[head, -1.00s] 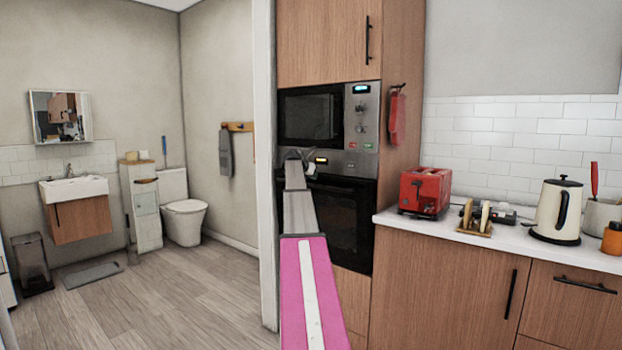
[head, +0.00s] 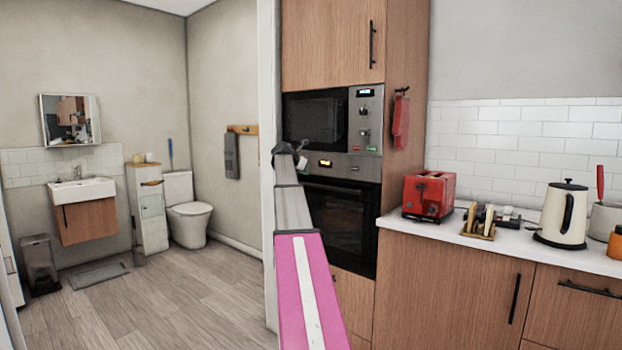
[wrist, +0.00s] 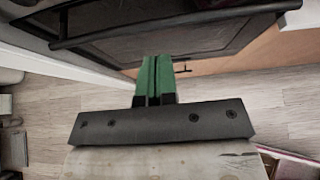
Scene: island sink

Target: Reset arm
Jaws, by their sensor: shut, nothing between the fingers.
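My arm rises from the bottom centre of the head view, a pink link and then a grey one. My gripper is at its far end, small and dark, in front of the oven and the edge of the wall; its fingers are too small to tell there. In the wrist view my gripper (wrist: 155,62) shows close up, with two green fingers side by side and touching. It is shut and empty. Beyond the fingertips is the dark oven door with its bar handle (wrist: 165,20).
The oven (head: 340,215) and microwave (head: 316,117) stand in a tall wooden cabinet. The counter (head: 470,237) at right holds a red toaster (head: 428,195), a toast rack (head: 478,223) and a kettle (head: 562,214). Open floor (head: 165,295) lies left, toward a toilet (head: 187,210) and sink (head: 82,190).

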